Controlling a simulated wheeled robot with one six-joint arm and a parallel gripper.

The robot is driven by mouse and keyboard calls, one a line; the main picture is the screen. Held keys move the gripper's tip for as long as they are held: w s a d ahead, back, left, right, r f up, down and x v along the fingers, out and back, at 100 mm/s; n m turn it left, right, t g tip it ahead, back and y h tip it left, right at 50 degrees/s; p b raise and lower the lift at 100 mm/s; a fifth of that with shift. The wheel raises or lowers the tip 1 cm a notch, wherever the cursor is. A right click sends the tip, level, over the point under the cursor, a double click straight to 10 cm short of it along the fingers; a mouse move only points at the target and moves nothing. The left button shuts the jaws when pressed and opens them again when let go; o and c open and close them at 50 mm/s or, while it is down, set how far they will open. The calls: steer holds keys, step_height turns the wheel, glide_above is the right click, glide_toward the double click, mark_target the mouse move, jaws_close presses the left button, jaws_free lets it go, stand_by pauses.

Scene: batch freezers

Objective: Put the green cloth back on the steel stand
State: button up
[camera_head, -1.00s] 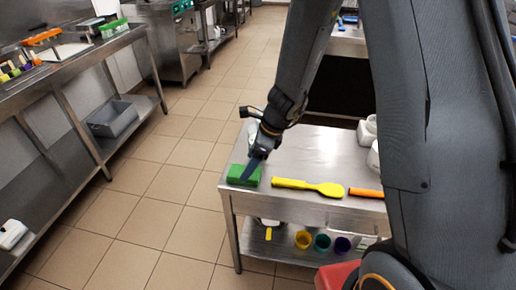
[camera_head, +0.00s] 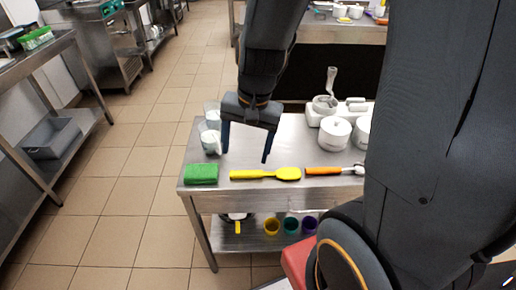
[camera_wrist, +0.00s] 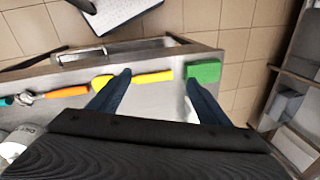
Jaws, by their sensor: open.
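The green cloth (camera_head: 201,174), a folded block, lies flat on the front left corner of the steel stand (camera_head: 316,191). In the wrist view the cloth (camera_wrist: 204,71) lies at the stand's edge, just beyond the tip of one finger. My gripper (camera_head: 245,158) is open and empty, above the stand to the right of the cloth. In the wrist view its two fingers (camera_wrist: 157,75) are spread wide with nothing held between them.
A yellow spatula (camera_head: 265,174) and an orange-handled tool (camera_head: 325,170) lie along the front edge. Clear containers (camera_head: 212,140) stand behind the cloth. White lidded pots (camera_head: 335,133) stand at the right. Coloured cups (camera_head: 272,226) are on the lower shelf. Floor is free at left.

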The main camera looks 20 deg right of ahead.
steer(key=s+d+n, duration=0.1)
steer(key=n, duration=0.1)
steer(key=s+d+n+h, duration=0.1)
steer(key=n, duration=0.1)
steer(key=s+d+r+n, duration=0.1)
steer(key=n, duration=0.1)
steer(key=shift+s+r+n, duration=0.1)
steer(key=shift+s+n, duration=0.15)
steer(key=shift+n, duration=0.15)
steer(key=shift+f+b, duration=0.4)
